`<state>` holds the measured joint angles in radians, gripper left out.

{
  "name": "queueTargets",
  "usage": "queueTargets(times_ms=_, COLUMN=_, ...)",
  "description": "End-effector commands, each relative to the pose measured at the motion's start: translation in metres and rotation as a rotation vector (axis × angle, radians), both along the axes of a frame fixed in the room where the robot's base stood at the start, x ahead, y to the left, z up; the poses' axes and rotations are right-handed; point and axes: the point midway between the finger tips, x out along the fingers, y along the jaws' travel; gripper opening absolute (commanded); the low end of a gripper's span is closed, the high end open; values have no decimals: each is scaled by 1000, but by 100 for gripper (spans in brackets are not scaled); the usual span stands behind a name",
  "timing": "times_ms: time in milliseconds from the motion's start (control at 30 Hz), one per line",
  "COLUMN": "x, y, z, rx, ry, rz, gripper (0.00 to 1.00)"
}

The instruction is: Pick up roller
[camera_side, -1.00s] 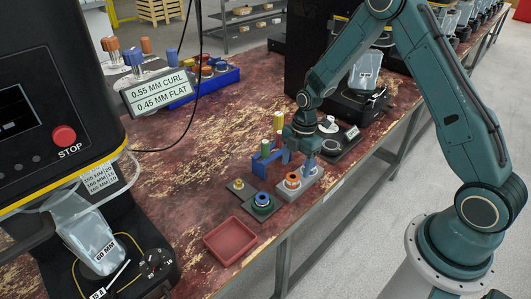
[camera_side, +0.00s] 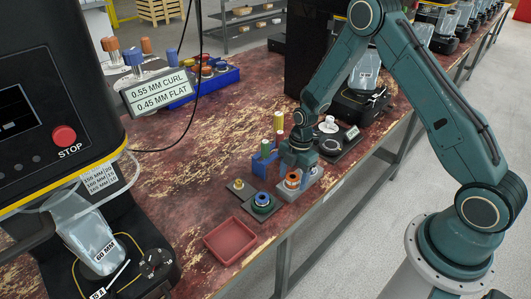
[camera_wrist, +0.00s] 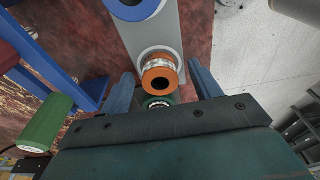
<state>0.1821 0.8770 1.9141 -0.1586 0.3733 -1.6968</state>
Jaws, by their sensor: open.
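An orange-topped roller (camera_side: 292,180) with a dark centre hole stands on a grey block (camera_side: 313,187). In the wrist view the orange-topped roller (camera_wrist: 160,78) has a shiny metal band and lies between my two blue-grey fingers, with a gap on each side. My gripper (camera_wrist: 160,71) is open and holds nothing. In the side view my gripper (camera_side: 300,163) is low, just behind and above that roller, and its fingers are partly hidden. A green-rimmed ring (camera_wrist: 158,102) shows between the orange top and my gripper body.
A blue-and-green roller (camera_side: 262,201) and a small plate with a yellow-topped piece (camera_side: 239,185) stand nearby. A blue stand (camera_side: 263,163) with upright coloured cylinders is close to my gripper. A red tray (camera_side: 230,240) is empty. The table's front edge runs close by.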

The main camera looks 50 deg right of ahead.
Motion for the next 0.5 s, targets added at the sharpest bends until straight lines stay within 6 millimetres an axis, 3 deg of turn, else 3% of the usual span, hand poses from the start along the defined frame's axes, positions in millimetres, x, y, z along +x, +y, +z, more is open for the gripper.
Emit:
queueTargets(times_ms=133, x=0, y=0, z=0, rx=0, ry=0, rz=0, gripper=63)
queueTargets(times_ms=400, x=0, y=0, z=0, rx=0, ry=0, rz=0, gripper=10)
queueTargets(times_ms=500, x=0, y=0, z=1, rx=0, ry=-1, rz=0, gripper=7)
